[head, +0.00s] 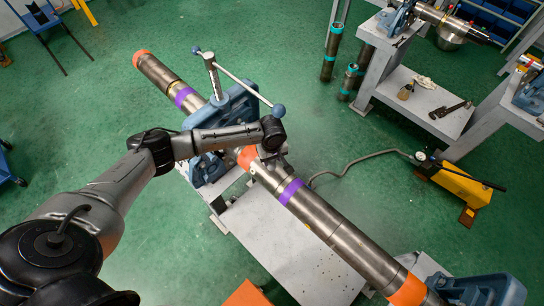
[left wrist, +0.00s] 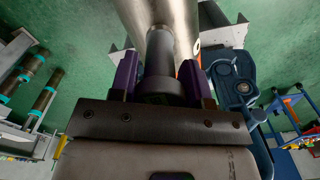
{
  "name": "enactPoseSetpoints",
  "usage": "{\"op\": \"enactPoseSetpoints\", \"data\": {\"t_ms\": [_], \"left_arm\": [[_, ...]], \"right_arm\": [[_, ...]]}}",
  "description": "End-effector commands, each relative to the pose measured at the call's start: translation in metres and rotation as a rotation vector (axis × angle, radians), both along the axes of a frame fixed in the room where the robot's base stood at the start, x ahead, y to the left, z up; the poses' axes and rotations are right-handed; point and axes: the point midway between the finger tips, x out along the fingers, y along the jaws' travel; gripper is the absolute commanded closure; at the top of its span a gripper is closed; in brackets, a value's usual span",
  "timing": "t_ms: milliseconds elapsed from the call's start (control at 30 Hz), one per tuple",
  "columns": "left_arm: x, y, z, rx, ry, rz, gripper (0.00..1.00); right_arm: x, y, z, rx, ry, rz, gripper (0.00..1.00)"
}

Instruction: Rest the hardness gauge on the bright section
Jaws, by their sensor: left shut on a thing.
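A long steel pipe (head: 340,232) with purple and orange bands lies diagonally across the vises in the head view. My left gripper (head: 268,160) is over the pipe, just right of the middle orange band. In the left wrist view my left gripper (left wrist: 160,88) has its purple fingers shut on a dark cylindrical hardness gauge (left wrist: 160,60). The gauge's narrow end points at the shiny pipe surface (left wrist: 140,14); I cannot tell if it touches. The gripper and arm hide the gauge in the head view, and I cannot clearly pick out the bright section there. My right gripper is not in view.
A blue vise (head: 236,108) with a long T-handle (head: 243,84) stands close beside my left arm. Another blue vise (head: 485,291) is at the lower right. A yellow pump (head: 455,184) with a hose stands on the green floor. A grey bench (head: 425,105) is at upper right.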

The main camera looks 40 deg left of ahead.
Motion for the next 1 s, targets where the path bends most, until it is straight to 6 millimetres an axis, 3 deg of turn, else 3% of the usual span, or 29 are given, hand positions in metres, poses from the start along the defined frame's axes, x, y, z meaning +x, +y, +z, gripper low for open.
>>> {"op": "enactPoseSetpoints", "data": {"t_ms": [1000], "left_arm": [[0.0003, -0.0005, -0.005, 0.0, -0.001, -0.001, 0.84]], "right_arm": [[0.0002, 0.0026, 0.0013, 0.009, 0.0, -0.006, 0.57]]}}
